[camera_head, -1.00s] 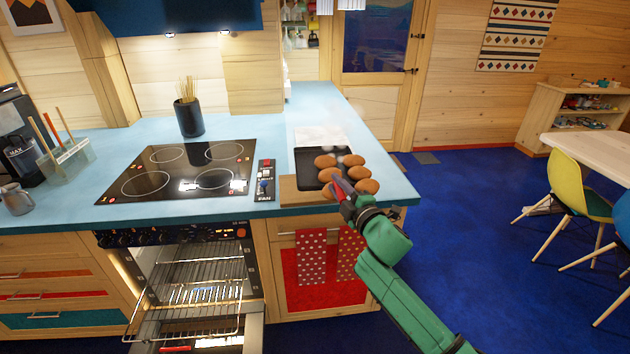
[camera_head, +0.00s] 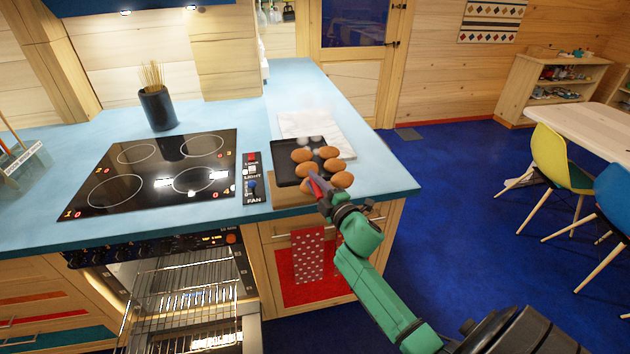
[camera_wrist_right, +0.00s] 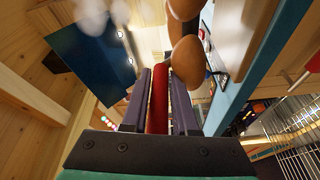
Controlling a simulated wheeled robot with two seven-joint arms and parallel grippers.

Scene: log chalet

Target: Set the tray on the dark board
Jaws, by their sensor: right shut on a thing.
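The tray (camera_head: 286,174) is a flat dark tray with several round brown buns (camera_head: 307,170) on it, at the front of the blue counter. My right gripper (camera_head: 320,192) reaches in from the lower right and is shut on the tray's red handle. In the right wrist view the red handle (camera_wrist_right: 159,100) lies between the two fingers, with buns above it. A brown wooden board (camera_head: 287,196) shows under the tray's near left side. Whether the tray rests on it or hovers just above, I cannot tell. My left gripper is not in view.
A control panel (camera_head: 252,180) and black cooktop (camera_head: 150,172) are to the left. Below, the oven is open with its wire rack (camera_head: 185,300) out. The counter's right edge is close to the tray.

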